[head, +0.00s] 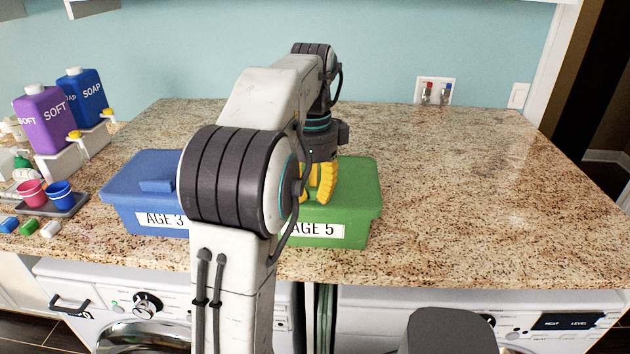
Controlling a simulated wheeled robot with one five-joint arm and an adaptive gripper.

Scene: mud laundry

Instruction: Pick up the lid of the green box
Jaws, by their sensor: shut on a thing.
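The green box (361,235) stands on the granite counter, left of the middle, with a white label reading "AGE 5" on its front. Its green lid (358,185) sits on the box, and my arm hides the left part of both. My gripper (320,198) points down over the lid with its yellow fingers at the lid's top. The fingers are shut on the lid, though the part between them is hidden. I see no clear gap between lid and box.
A blue box (125,213) labelled "AGE 3" stands just left of the green box, partly behind my arm. Soap bottles (45,118), a tray (76,207) with two cups and small colored blocks are at the far left. The counter (480,190) on the right is clear.

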